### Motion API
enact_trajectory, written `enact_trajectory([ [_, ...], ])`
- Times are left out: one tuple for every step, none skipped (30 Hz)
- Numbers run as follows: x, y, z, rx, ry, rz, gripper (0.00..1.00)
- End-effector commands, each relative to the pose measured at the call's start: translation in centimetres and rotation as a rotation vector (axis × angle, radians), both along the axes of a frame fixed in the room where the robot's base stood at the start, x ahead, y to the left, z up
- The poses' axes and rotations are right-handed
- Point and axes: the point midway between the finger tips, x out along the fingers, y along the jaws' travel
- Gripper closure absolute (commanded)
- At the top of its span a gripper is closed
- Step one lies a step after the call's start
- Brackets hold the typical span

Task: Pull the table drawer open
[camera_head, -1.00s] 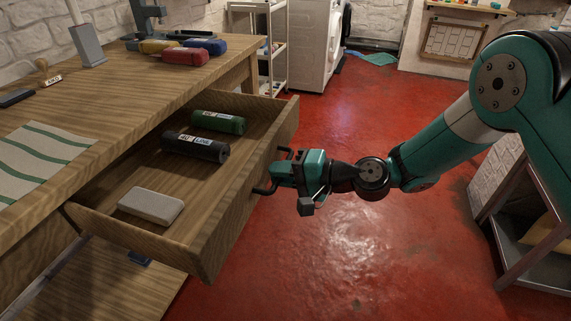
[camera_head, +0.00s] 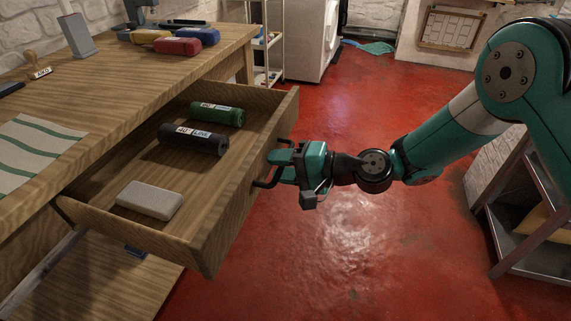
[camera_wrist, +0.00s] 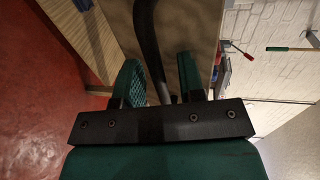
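The wooden table drawer (camera_head: 232,215) stands well out from the wooden table (camera_head: 150,72), with its inside in plain view. Its dark bar handle (camera_head: 268,184) is on the drawer front. My gripper (camera_head: 284,165) is at this handle, with its fingers on either side of the bar. In the wrist view the dark handle (camera_wrist: 148,40) runs between the two green fingers of my gripper (camera_wrist: 158,75). The gripper looks shut on the handle, though a small gap shows beside the right finger.
The drawer holds a green roll (camera_head: 217,114), a dark roll (camera_head: 193,139) and a pale block (camera_head: 149,200). A metal shelf unit (camera_head: 520,215) stands at the right. A white shelf rack (camera_head: 268,42) is beyond the table. Red floor (camera_head: 350,260) is clear below my arm.

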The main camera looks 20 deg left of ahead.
Motion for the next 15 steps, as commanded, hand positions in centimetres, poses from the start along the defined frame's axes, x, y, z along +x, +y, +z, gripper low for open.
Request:
enact_trajectory([
  [0.0,0.0,0.0,0.0,0.0,-0.001,0.64],
  [0.0,0.0,0.0,0.0,0.0,-0.001,0.64],
  [0.0,0.0,0.0,0.0,0.0,-0.001,0.64],
  [0.1,0.0,0.0,0.0,0.0,-0.002,0.64],
  [0.1,-0.1,0.0,0.0,0.0,-0.002,0.64],
  [0.1,-0.2,0.1,0.0,0.0,-0.002,0.64],
  [0.1,-0.4,0.1,-0.001,-0.001,-0.003,0.64],
  [0.1,-0.7,0.1,-0.001,0.0,-0.003,0.64],
  [0.1,-1.2,0.2,-0.002,0.0,-0.003,0.64],
  [0.1,-1.6,0.3,-0.002,0.0,-0.004,0.64],
  [0.1,-2.1,0.4,-0.002,0.002,-0.006,0.64],
  [0.1,-2.9,0.6,-0.001,0.002,-0.006,0.64],
  [0.1,-3.6,0.7,-0.002,0.003,-0.008,0.64],
  [0.1,-4.3,0.9,-0.001,0.002,-0.006,0.64],
  [0.1,-5.4,1.1,-0.001,0.003,-0.008,0.64],
])
